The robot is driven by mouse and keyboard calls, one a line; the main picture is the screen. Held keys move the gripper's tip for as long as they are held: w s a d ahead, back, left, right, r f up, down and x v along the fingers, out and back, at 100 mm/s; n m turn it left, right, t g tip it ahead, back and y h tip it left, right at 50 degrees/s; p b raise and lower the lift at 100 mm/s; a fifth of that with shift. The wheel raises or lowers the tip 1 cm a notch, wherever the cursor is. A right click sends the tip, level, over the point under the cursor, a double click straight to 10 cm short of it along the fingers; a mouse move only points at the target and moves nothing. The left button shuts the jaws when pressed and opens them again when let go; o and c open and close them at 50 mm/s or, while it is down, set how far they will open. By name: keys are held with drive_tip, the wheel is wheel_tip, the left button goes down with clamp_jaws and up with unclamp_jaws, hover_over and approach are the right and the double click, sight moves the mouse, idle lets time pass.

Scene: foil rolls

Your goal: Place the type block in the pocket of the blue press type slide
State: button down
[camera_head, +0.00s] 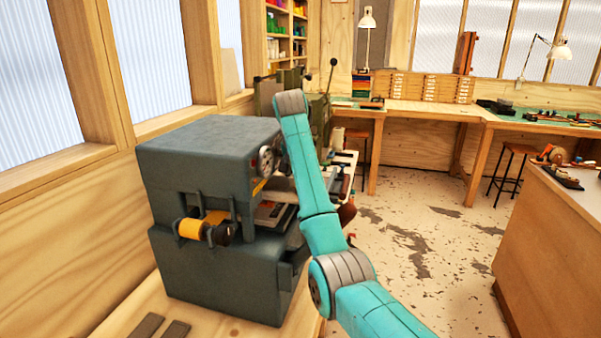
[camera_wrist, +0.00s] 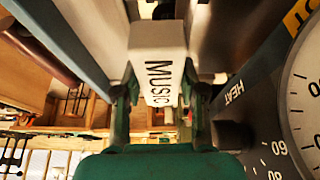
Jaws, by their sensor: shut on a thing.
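My gripper (camera_wrist: 160,108) has green fingers on both sides of a pale type block (camera_wrist: 158,62) and is shut on it in the wrist view. The block's visible face reads "MUSIC" in dark letters. In the head view, the blue-grey press (camera_head: 210,265) stands at left centre, with my teal arm reaching up along its right side. My gripper and the block cannot be made out there. Grey metal parts (camera_head: 272,212) show in the press opening, partly behind my arm. I cannot tell which of them is the type slide, and its pocket is not clearly visible.
In the wrist view, a round dial (camera_wrist: 305,95) and a dark panel marked "HEAT" (camera_wrist: 233,92) are close on the right. An orange foil roll (camera_head: 190,229) sits on the press front. A green machine (camera_head: 318,112) stands behind it. Floor (camera_head: 430,235) on the right is open.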

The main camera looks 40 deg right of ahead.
drive_tip(key=shift+f, duration=0.55)
drive_tip(key=c, duration=0.7)
unclamp_jaws()
drive_tip(key=shift+o, duration=0.2)
drive_tip(key=shift+r, duration=0.1)
